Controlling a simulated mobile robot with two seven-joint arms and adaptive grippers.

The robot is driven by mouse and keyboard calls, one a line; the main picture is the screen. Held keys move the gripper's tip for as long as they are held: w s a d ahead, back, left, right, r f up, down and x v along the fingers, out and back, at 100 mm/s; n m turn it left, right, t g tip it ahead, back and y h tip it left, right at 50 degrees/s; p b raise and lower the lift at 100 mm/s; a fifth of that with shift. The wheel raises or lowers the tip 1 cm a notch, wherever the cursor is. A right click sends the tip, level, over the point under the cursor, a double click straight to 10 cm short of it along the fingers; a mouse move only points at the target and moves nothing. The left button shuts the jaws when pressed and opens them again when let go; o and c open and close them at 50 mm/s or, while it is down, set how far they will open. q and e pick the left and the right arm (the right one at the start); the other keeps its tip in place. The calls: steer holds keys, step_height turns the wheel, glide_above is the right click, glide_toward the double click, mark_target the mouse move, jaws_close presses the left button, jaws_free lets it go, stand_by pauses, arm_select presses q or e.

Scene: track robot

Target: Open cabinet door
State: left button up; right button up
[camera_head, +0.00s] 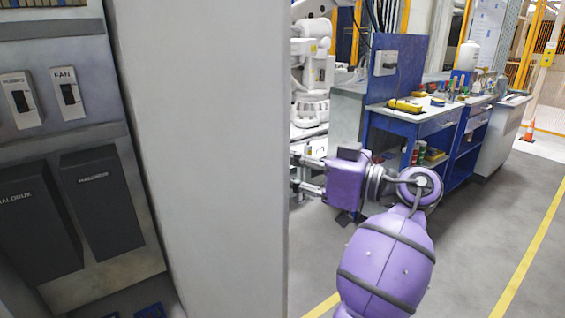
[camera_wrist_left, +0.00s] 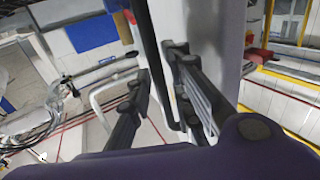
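The cabinet door is a tall pale grey panel (camera_head: 205,150) that stands open in the head view, beside the cabinet's visible interior (camera_head: 75,140). My left gripper (camera_head: 299,173) is purple with grey fingers and sits at the door's right edge. Its fingers point left, and their tips are partly hidden by the door. In the left wrist view, the two dark fingers of the gripper (camera_wrist_left: 158,78) stand apart, close to the pale panel (camera_wrist_left: 212,30) and a dark upright bar (camera_wrist_left: 150,45). I cannot tell whether they touch either one. My right gripper is out of view.
Inside the cabinet are a fan switch (camera_head: 68,92), another switch (camera_head: 20,98) and dark boxes (camera_head: 100,200). A blue workbench (camera_head: 410,122) with tools stands behind my arm, near a white robot arm (camera_head: 312,75). Grey floor (camera_head: 490,235) is clear at the right.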

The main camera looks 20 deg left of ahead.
arm_select(q)
steer(key=shift+a, duration=0.15)
steer(key=d, duration=1.2)
steer(key=shift+s+d, duration=0.15)
steer(key=shift+s, duration=0.2)
